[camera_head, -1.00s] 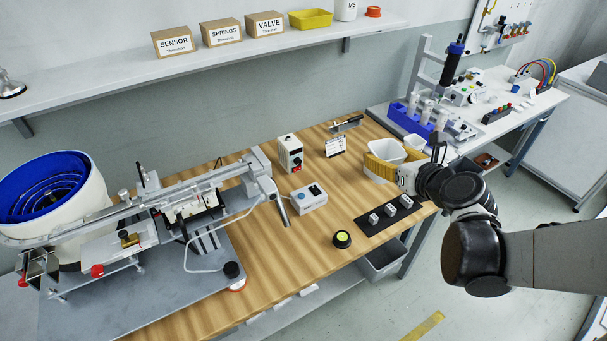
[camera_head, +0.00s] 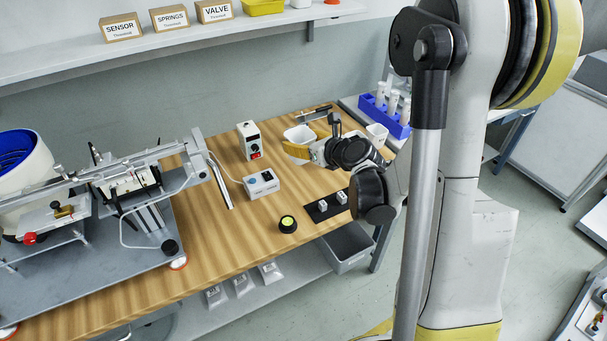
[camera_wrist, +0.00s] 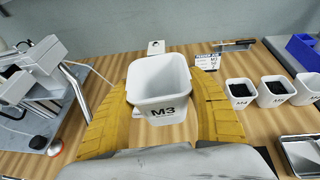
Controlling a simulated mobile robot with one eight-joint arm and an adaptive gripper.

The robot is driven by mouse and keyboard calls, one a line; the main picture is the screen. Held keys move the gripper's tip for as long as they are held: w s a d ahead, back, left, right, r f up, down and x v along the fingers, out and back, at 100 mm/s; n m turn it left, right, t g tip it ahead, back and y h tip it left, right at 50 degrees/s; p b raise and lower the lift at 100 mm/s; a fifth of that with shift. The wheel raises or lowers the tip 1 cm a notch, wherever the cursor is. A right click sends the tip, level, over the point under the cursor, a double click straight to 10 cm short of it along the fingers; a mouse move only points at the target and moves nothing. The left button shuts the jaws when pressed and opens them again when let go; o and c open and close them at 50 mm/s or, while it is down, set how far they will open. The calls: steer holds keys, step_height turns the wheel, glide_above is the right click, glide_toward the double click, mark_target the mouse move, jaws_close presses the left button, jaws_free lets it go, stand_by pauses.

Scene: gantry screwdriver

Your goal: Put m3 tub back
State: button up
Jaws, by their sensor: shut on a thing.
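The M3 tub (camera_wrist: 160,88) is a white, square, open tub labelled M3. In the wrist view it sits upright between the yellow fingers of my gripper (camera_wrist: 163,100), which is shut on it. Its inside looks white, with no contents visible. In the head view the tub (camera_head: 299,134) shows above my gripper's yellow finger (camera_head: 297,152), over the back part of the wooden bench (camera_head: 260,215). I cannot tell how high its base is.
In the wrist view an M4 tub (camera_wrist: 240,93) and another dark-filled tub (camera_wrist: 274,93) stand at the right. A label stand (camera_wrist: 206,62) is behind them. A grey control box (camera_head: 261,184) and a dial box (camera_head: 249,140) stand left of my gripper. A blue rack (camera_head: 385,115) is further right.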

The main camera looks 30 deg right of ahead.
steer(key=w+d+f+m+h+b, duration=0.1)
steer(key=d+f+b, duration=0.1)
steer(key=d+f, duration=0.75)
steer(key=w+f+b, duration=0.2)
steer(key=w+f, duration=0.1)
steer(key=w, duration=0.1)
steer(key=w+f+b, duration=0.2)
steer(key=w+f, duration=0.2)
steer(key=w+f+b, duration=0.2)
steer(key=w+f, duration=0.1)
steer(key=shift+w+a+f, duration=0.1)
steer(key=shift+w+f, duration=0.05)
steer(key=shift+w, duration=0.25)
steer(key=o, duration=1.3)
